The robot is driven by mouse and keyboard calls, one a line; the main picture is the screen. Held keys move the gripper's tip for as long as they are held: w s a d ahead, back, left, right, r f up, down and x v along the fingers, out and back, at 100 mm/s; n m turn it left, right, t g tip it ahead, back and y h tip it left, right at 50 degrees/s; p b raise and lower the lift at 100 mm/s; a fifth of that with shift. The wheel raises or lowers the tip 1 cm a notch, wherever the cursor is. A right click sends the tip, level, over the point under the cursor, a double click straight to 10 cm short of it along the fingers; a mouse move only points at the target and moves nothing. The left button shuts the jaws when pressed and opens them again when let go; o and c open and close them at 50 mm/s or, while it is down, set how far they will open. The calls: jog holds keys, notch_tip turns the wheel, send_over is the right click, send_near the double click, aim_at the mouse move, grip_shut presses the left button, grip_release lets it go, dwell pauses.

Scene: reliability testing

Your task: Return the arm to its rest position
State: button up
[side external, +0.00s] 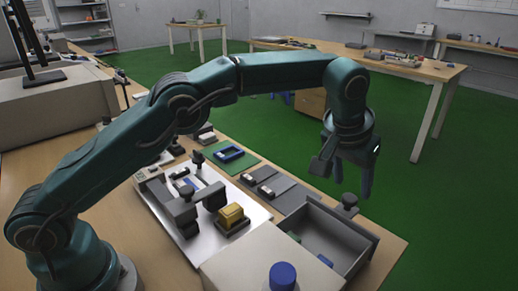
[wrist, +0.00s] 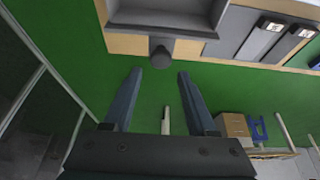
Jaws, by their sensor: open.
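My gripper (side external: 351,178) hangs from the end of my arm, pointing down, above the right edge of the work table and near the open grey drawer. Its fingers are apart with nothing between them. In the wrist view my gripper (wrist: 157,78) also shows both dark fingers spread, with green floor between them. The round dark knob (wrist: 160,55) on the drawer front is just beyond the fingertips in that view and apart from them.
The open grey drawer (side external: 371,236) holds small green and blue items. A yellow block (side external: 231,214) sits in a fixture on a pale plate. A blue-capped container (side external: 283,275) stands in front. Flat grey units (side external: 270,189) lie behind the drawer. Green floor (side external: 440,200) is clear at right.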

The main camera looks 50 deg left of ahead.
jog(key=shift+r, duration=0.7)
jog(key=a+r+n+t, duration=0.1)
jog(key=a+r, duration=0.3)
jog(key=r, duration=0.5)
jog(key=s+a+r+t, duration=0.1)
jog(key=s+a+r, duration=0.55)
jog(key=s, duration=0.35)
jog(key=s+a+f+m+g, duration=0.1)
jog(key=s+a+f, duration=0.2)
jog(key=s+f, duration=1)
jog(key=s, duration=0.3)
jog(key=shift+s+a, duration=0.2)
jog(key=shift+s, duration=0.2)
